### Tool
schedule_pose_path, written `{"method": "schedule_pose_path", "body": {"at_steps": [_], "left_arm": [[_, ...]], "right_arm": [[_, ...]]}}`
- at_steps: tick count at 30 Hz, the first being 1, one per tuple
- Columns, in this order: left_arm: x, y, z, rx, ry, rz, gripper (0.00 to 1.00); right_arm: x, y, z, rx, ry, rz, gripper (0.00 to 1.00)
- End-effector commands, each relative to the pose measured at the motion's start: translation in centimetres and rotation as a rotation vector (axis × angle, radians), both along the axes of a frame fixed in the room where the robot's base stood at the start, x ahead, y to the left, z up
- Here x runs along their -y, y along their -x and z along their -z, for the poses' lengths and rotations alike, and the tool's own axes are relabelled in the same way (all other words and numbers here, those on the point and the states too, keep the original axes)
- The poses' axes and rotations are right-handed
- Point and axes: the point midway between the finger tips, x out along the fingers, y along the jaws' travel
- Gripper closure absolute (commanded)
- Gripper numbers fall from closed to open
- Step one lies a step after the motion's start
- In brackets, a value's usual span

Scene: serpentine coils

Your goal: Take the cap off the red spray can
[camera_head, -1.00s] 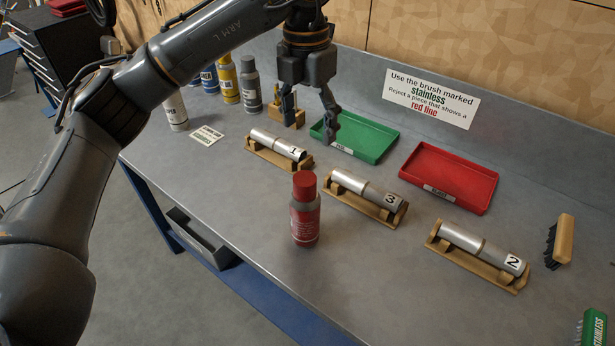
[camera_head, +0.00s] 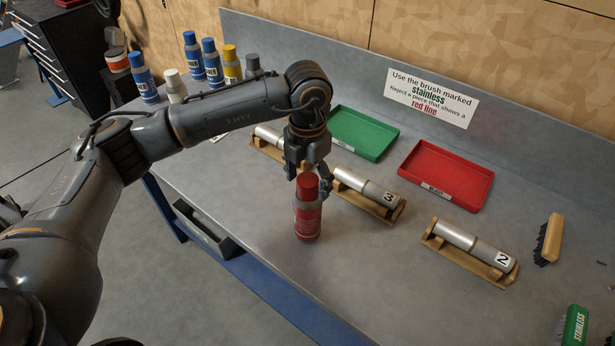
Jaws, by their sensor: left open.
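The red spray can (camera_head: 307,219) stands upright on the grey bench near its front edge. Its red cap (camera_head: 307,186) is on top. My left gripper (camera_head: 301,182) points down from above and is open, close behind and around the cap; one finger shows to the right of the can. Whether a finger touches the cap cannot be seen. The left finger is mostly hidden. My right gripper is not in view.
Wooden cradles with metal cylinders stand behind and right of the can, including cylinder 3 (camera_head: 367,186) and cylinder 2 (camera_head: 471,244). A green tray (camera_head: 389,144) and red tray (camera_head: 481,201) lie behind. Brushes (camera_head: 549,238) lie far right. Several spray cans (camera_head: 192,55) stand back left.

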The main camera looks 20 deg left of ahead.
Motion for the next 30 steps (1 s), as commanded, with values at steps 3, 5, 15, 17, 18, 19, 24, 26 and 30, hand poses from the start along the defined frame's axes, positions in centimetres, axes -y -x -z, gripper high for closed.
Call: {"method": "schedule_pose_path", "body": {"at_steps": [3,5,15,17,18,19,24,26,30], "left_arm": [[0.00,0.02,0.74,-0.001,0.000,0.000,0.29],[0.00,0.00,0.87,0.000,-0.001,0.000,0.29],[0.02,-0.01,0.84,0.001,0.000,0.001,0.68],[0.02,-0.01,0.83,0.001,0.000,0.001,0.70],[0.03,-0.01,0.83,0.001,0.000,0.001,0.70],[0.03,-0.01,0.83,0.001,0.000,0.001,0.70],[0.03,-0.01,0.82,0.001,0.000,0.001,0.70],[0.03,-0.02,0.78,0.001,0.000,0.001,0.70],[0.07,-0.08,0.24,0.002,0.002,0.001,0.70]], "right_arm": [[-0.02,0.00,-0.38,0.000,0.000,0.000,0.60],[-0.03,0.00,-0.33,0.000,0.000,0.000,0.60],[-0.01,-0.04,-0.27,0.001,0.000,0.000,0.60],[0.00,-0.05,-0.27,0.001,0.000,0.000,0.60],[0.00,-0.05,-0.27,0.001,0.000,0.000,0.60],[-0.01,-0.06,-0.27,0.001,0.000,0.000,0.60],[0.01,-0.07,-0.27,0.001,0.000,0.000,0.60],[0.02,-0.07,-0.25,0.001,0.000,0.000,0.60],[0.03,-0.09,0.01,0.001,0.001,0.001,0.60]]}}
